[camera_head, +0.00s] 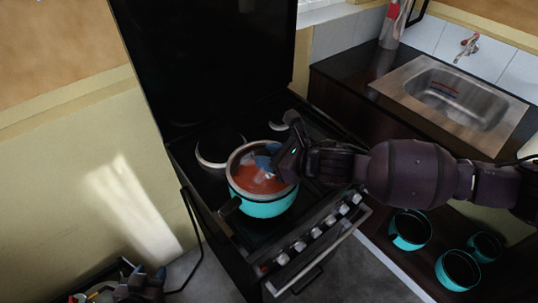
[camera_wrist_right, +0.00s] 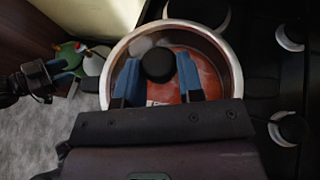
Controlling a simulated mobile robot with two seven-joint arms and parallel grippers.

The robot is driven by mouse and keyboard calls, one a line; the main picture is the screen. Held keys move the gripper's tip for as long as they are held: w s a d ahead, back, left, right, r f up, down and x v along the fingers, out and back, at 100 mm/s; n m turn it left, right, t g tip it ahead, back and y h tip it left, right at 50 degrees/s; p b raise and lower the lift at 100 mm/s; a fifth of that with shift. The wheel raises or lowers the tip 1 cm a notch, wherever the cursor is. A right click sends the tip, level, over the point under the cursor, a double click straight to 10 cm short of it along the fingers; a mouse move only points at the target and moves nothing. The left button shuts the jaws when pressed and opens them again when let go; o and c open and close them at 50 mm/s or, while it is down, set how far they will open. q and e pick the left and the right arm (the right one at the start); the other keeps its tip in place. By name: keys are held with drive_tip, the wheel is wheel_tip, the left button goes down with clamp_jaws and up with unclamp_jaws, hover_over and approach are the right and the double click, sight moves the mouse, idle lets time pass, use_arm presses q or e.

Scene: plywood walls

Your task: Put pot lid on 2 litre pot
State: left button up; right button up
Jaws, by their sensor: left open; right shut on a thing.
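The turquoise pot (camera_head: 265,207) stands on the stove with its dark handle toward the lower left. The glass pot lid (camera_head: 247,176) with a pale rim is at the pot's mouth, and reddish contents show through it. I cannot tell whether its rim rests fully on the pot. My right gripper (camera_head: 268,160) is shut on the lid's black knob (camera_wrist_right: 157,65), with one blue finger on each side in the right wrist view (camera_wrist_right: 157,80). My left gripper (camera_head: 152,280) is low at the bottom left, open and away from the pot.
The black stove has other round burners (camera_head: 220,148) behind the pot and a row of knobs (camera_head: 315,233) in front. A sink (camera_head: 448,95) is at the right. Several turquoise pots (camera_head: 410,230) stand on a low shelf at the lower right. Small coloured items (camera_wrist_right: 70,52) lie left of the stove.

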drive_tip(key=shift+f, duration=0.5)
idle(0.3)
drive_tip(key=o, duration=1.1)
drive_tip(key=shift+d, duration=0.1)
drive_tip(key=b+v, duration=0.1)
drive_tip(key=v, duration=0.9)
drive_tip(key=shift+s+d+r, duration=0.2)
drive_tip(key=shift+s, duration=0.05)
